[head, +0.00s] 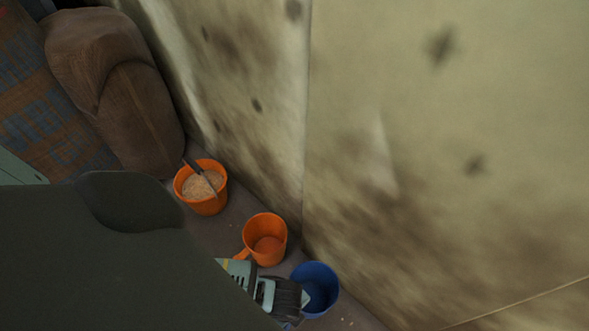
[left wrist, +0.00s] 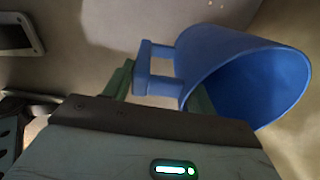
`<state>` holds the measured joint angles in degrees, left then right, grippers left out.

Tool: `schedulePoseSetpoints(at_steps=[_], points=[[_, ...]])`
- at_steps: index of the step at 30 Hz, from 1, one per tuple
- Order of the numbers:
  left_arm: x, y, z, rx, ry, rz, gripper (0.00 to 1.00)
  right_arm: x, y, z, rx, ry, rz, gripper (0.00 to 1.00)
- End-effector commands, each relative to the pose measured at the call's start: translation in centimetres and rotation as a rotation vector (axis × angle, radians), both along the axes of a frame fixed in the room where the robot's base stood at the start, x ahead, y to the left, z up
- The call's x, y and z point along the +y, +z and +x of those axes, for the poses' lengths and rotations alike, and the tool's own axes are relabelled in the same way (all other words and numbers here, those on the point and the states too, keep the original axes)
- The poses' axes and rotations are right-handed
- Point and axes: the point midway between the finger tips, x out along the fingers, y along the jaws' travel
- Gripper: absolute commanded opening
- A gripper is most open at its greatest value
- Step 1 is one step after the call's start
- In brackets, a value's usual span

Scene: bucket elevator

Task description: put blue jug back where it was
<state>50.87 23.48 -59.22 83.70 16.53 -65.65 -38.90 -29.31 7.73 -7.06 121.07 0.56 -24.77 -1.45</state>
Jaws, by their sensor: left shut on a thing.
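The blue jug (head: 316,288) is at the bottom of the head view, next to the stained wall, with its open mouth facing up toward the camera. My left gripper (head: 298,297) is at the jug's left side, partly hidden by my arm. In the left wrist view the jug (left wrist: 232,62) looks tilted, its mouth facing right, and its handle (left wrist: 157,68) lies between the fingers of my left gripper (left wrist: 160,88), which is shut on it. Whether the jug's base touches the floor cannot be told. My right gripper is not in view.
An orange jug (head: 265,232) stands on the floor just beyond the blue one. Further back an orange bucket (head: 207,204) holds grainy material and a dark tool. Brown sacks (head: 125,100) lean at the back left. The stained wall (head: 420,150) closes off the right side.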

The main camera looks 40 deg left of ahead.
Motion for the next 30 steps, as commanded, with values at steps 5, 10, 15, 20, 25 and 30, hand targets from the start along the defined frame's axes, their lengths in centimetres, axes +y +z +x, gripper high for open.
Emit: schedulePoseSetpoints(at_steps=[5, 10, 15, 20, 25, 30], points=[[-0.5, -0.1, 0.7, -0.001, 0.0, -0.002, 0.0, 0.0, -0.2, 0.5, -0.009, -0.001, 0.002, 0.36], [-0.7, -2.1, 1.0, 0.003, -0.001, 0.0, 0.0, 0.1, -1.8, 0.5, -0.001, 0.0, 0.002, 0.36], [-0.7, -3.7, 1.1, 0.001, -0.002, 0.0, 0.0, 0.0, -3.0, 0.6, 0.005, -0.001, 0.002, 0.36], [-0.7, -3.5, 1.1, -0.001, -0.001, -0.001, 0.0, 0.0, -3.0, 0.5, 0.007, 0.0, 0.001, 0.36], [-0.7, -3.7, 1.1, -0.001, 0.0, -0.001, 0.0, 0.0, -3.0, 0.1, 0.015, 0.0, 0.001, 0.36], [-0.6, -3.9, 1.1, -0.001, 0.0, 0.0, 0.68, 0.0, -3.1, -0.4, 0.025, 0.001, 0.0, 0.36]])
